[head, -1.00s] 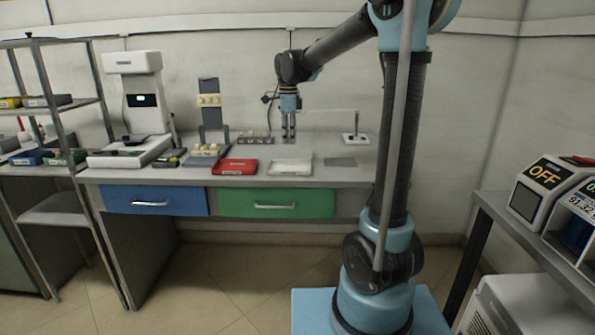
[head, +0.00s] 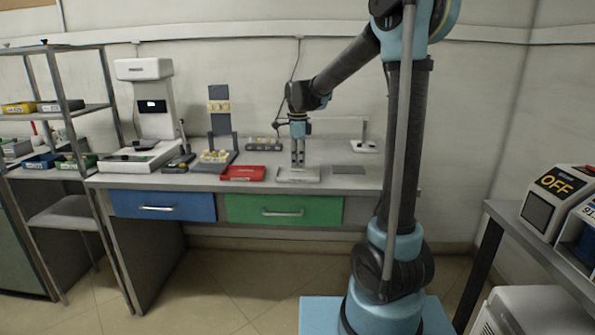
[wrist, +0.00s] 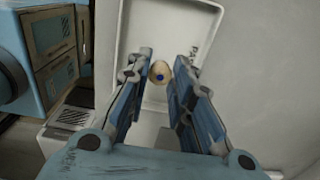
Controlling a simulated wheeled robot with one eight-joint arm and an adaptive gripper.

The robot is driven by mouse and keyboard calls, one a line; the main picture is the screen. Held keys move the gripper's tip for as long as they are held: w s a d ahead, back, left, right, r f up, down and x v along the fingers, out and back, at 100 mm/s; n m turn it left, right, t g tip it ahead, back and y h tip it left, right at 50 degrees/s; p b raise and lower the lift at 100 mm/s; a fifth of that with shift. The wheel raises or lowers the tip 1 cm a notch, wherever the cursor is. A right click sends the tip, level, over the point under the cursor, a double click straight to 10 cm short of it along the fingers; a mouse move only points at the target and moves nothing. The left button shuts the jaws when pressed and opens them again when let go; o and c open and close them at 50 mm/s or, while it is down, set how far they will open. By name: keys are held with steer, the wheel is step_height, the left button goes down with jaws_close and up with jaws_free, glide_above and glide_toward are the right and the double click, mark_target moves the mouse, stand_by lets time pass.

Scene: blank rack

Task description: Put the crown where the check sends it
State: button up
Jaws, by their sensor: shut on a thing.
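My gripper (head: 298,163) is low over the white tray (head: 284,180) on the bench. In the wrist view its two fingers (wrist: 160,75) stand on either side of a small rounded beige piece with a blue dot, which I take for the crown (wrist: 159,68). The gripper is shut on it. The white tray (wrist: 140,30) lies below and behind the piece in the wrist view. The head view does not show the crown clearly, and whether it touches the tray I cannot tell.
A red tray (head: 243,173) is left of the white tray, and a flat grey pad (head: 348,170) is to its right. Holders with beige pieces (head: 214,157) and (head: 262,144) stand farther left and back. A white machine (head: 157,122) is at left. A box reading OFF (head: 557,182) is at right.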

mark_target(298, 162)
steer(key=shift+f, duration=1.8)
steer(key=shift+f, duration=0.1)
steer(key=o, duration=0.7)
